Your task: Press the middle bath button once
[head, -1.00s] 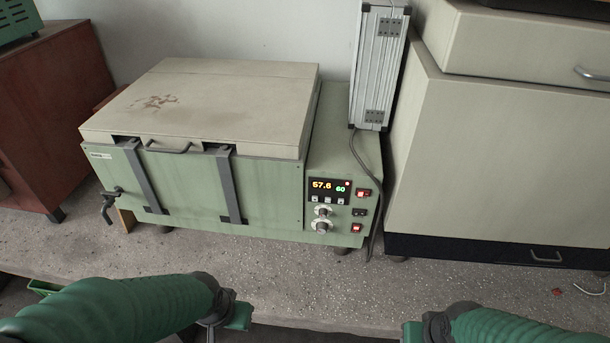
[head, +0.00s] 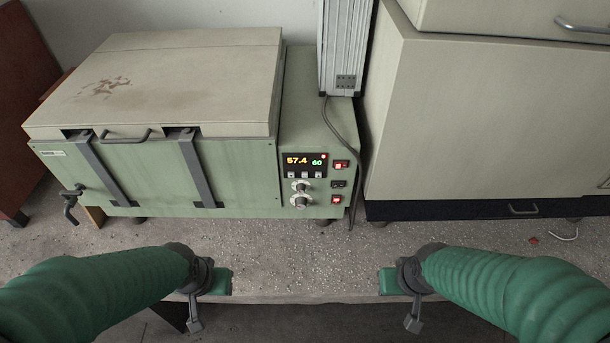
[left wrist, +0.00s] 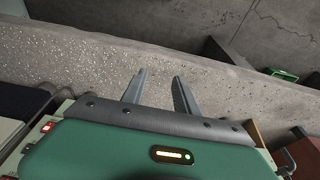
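The green water bath (head: 160,175) with a closed pale lid (head: 175,85) stands on the concrete bench. Its control panel at the right end has a display (head: 304,160) reading 57.4 and 60. Three small pale buttons sit in a row under the display; the middle button (head: 305,175) is between the other two. My left gripper (head: 195,325) hangs at the bench's front edge, well short of the panel. In the left wrist view its two fingers (left wrist: 159,82) are apart with nothing between them. My right gripper (head: 413,323) hangs at the front edge to the right; its opening cannot be made out.
Below the buttons are two knobs (head: 301,194). Red lit switches (head: 340,165) are at the panel's right. A cable (head: 350,150) hangs beside the panel from a silver case (head: 345,50). A large beige cabinet (head: 470,120) stands right. The bench front (head: 300,260) is clear.

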